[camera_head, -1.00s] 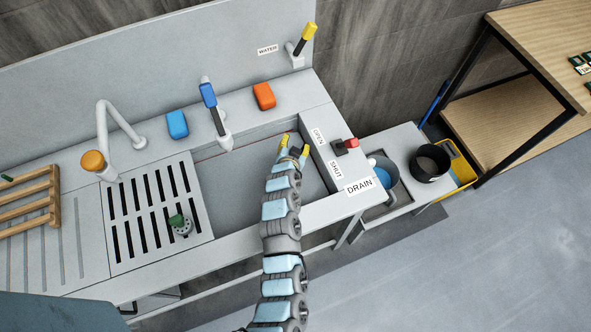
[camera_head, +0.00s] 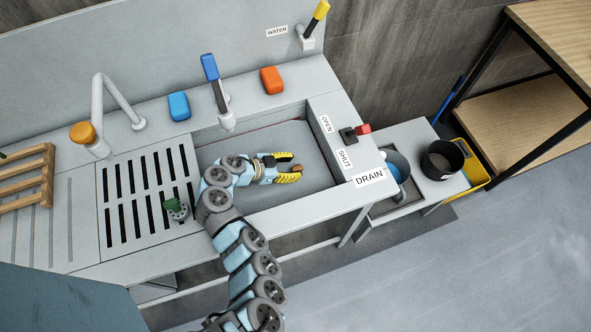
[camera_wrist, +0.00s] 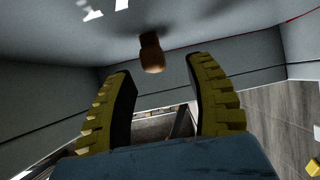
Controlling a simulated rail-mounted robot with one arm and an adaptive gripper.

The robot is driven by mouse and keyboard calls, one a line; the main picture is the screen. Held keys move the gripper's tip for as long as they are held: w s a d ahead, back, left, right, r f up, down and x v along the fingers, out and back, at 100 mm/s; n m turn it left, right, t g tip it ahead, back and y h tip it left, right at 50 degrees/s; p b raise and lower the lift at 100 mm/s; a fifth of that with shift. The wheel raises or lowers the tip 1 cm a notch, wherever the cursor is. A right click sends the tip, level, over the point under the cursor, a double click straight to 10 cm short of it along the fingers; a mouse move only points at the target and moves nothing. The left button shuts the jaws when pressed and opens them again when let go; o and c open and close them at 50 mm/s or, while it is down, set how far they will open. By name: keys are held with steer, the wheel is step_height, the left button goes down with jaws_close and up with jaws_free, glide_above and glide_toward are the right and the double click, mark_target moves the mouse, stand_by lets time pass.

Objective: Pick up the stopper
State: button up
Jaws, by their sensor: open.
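The stopper shows in the wrist view as a brown knob (camera_wrist: 152,56) on a dark, blurred base against the grey basin surface. In the head view its small brown top (camera_head: 297,168) shows at the fingertips, and the rest is hidden. My gripper (camera_head: 292,167) is low in the sink basin, pointing right. In the wrist view my gripper (camera_wrist: 160,68) has its two yellow ribbed fingers spread apart. The knob appears just beyond the fingertips, between their lines; I cannot tell whether they touch it.
Basin walls surround my gripper, with the DRAIN panel (camera_head: 369,177) and its red-handled lever (camera_head: 362,130) at right. A blue-handled tap (camera_head: 212,75) stands behind. A green-knobbed metal piece (camera_head: 176,208) sits on the slotted drainboard (camera_head: 108,192) at left.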

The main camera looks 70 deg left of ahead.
steer(key=shift+s+d+r+m+t+h+b, duration=0.1)
steer(key=shift+s+r+m+t+h+b, duration=0.1)
steer(key=shift+s, duration=0.5)
steer(key=shift+s+d+r+m+t+h+b, duration=0.1)
steer(key=shift+s+r+b, duration=0.1)
steer(key=shift+s, duration=0.45)
steer(key=shift+p+x, duration=0.3)
steer(key=shift+x, duration=2.2)
steer(key=shift+a, duration=0.1)
jaws_close()
